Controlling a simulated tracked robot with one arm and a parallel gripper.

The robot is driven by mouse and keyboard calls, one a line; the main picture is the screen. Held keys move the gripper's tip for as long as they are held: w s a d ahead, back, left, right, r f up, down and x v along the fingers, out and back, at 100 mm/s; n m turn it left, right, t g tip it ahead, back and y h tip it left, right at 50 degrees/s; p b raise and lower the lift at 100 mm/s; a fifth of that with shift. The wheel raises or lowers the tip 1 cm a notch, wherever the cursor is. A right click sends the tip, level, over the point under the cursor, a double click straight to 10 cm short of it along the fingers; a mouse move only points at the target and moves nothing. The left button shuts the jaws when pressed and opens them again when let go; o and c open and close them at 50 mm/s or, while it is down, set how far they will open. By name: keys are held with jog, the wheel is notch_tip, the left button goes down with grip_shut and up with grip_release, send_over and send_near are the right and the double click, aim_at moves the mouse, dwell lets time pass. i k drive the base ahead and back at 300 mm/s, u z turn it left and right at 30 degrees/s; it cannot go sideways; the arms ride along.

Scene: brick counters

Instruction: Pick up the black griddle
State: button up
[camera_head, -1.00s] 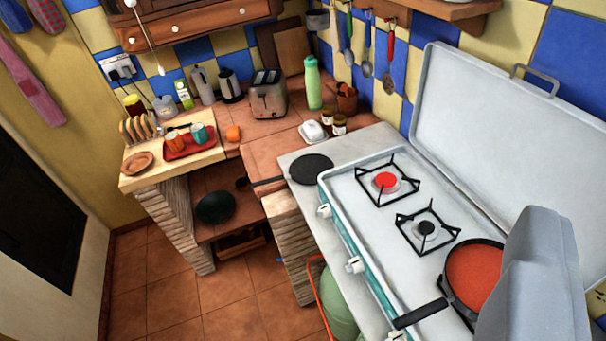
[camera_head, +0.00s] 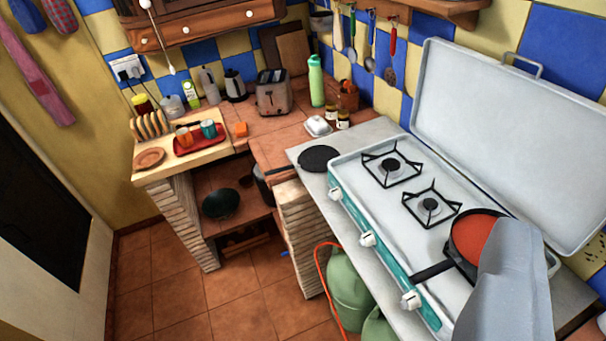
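The black griddle (camera_head: 318,158) seems to be the flat, round black disc lying on the pale counter left of the stove. Nothing covers it. My gripper (camera_head: 506,285) shows as a grey shape at the lower right, in front of the stove's right end and well apart from the disc. Its fingertips cannot be made out, so I cannot tell whether it is open or shut.
The teal stove (camera_head: 398,262) has its white lid (camera_head: 500,135) raised. A black pan with red contents (camera_head: 472,236) sits on it, its handle toward the front edge. A butter dish (camera_head: 317,126) and small jars stand behind the disc. A dark round pan (camera_head: 220,203) lies on the shelf below.

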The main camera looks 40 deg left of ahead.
aim_at(313, 159)
jog(key=z, duration=0.05)
jog(key=k, duration=0.9)
jog(key=u, duration=0.7)
jog(key=i, duration=0.8)
jog(key=u, duration=0.75)
jog(key=i, duration=1.3)
jog(key=z, duration=0.8)
jog(key=i, duration=0.7)
jog(key=z, duration=0.55)
